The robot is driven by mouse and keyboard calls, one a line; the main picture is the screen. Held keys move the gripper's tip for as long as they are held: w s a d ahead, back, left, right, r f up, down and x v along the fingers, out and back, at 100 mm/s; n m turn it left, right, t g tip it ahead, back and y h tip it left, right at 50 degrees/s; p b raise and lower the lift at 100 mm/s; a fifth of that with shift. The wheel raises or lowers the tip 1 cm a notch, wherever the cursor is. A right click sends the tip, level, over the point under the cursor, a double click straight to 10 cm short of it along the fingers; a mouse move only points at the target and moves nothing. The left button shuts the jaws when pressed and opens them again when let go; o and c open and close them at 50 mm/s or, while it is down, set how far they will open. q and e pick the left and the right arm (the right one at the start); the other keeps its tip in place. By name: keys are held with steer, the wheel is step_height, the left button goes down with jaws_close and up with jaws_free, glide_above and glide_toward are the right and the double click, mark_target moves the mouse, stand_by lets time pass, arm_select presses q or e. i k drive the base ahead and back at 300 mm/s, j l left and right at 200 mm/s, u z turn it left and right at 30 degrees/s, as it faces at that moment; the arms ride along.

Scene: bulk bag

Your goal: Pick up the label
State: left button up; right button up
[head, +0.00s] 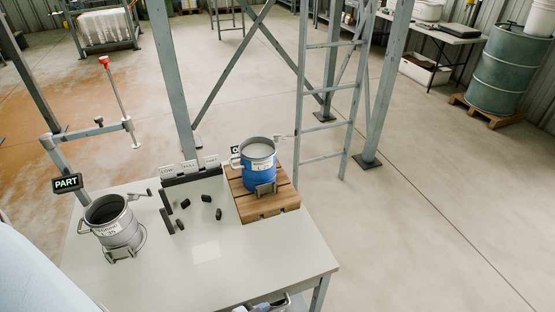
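A pale, blank-looking square (206,251) lies flat on the light table (165,285), in front of a dark-edged board. It looks like a paper label, but I cannot read anything on it. The grey metal can (119,232) at left and the blue can (259,166) each carry a white sticker.
The blue can stands on a slatted wooden block (268,207). A ladder (325,115) and steel posts stand behind.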

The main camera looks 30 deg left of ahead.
mark_target(212, 162)
steer(key=l+z, duration=0.15)
steer(key=z, duration=1.55)
steer(key=i+u, duration=0.25)
steer(key=i, duration=0.45)
steer(key=i+l+u, duration=0.25)
steer(key=i, duration=0.4)
steer(key=i+j+u, duration=0.1)
steer(key=i+u, duration=0.65)
steer(key=i+l+u, duration=0.15)
steer(key=i+u, duration=0.25)
steer(key=i+j+u, duration=0.15)
steer(key=i+u, duration=1)
steer(key=u, duration=0.15)
steer(key=i, duration=1.6)
steer(key=u, duration=0.4)
steer(key=i+u, duration=0.1)
steer(key=u, duration=0.25)
steer(key=i+l+u, duration=0.1)
steer(key=u, duration=3.15)
